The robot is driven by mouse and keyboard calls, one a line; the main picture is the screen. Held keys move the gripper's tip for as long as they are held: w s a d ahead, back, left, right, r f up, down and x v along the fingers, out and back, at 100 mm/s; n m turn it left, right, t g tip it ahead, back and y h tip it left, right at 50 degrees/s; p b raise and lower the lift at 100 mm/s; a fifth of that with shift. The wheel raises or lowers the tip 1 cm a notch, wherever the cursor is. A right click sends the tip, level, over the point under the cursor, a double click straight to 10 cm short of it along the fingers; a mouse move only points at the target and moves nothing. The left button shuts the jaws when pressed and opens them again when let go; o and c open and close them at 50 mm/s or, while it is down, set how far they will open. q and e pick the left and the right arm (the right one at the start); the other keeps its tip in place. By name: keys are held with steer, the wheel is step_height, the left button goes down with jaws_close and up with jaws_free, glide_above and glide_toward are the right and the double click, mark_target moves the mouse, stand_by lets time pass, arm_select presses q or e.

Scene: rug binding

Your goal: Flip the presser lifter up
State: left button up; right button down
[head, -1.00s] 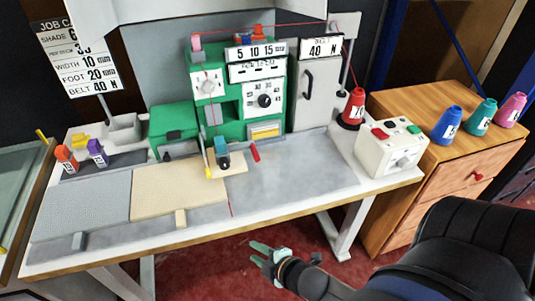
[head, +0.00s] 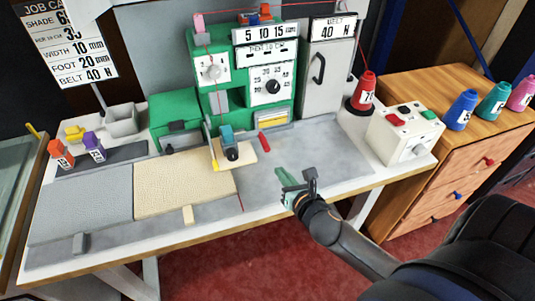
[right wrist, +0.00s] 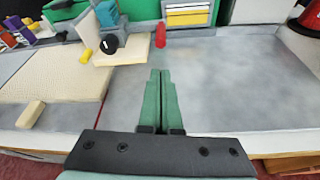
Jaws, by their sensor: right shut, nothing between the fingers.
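The green sewing machine (head: 205,100) stands at the back of the grey table. A short red lever (head: 264,142) sticks out low at its front, to the right of the teal and black presser part (head: 229,145). It slants down to the right. I cannot tell for sure that it is the presser lifter. The red lever (right wrist: 160,35) is straight ahead of the fingers in the right wrist view. My right gripper (head: 284,178) is shut and empty over the table's front part, short of the red lever and apart from it. My left gripper is out of view.
A cream rug piece (head: 185,185) lies on the table left of the gripper. A yellow knob (head: 215,165) is beside the presser part. A white control box (head: 402,132) and a red cone (head: 365,90) stand right. Grey tabletop in front is clear.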

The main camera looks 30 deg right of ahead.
steer(key=shift+s, duration=0.15)
steer(key=b+x, duration=0.1)
steer(key=x, duration=0.9)
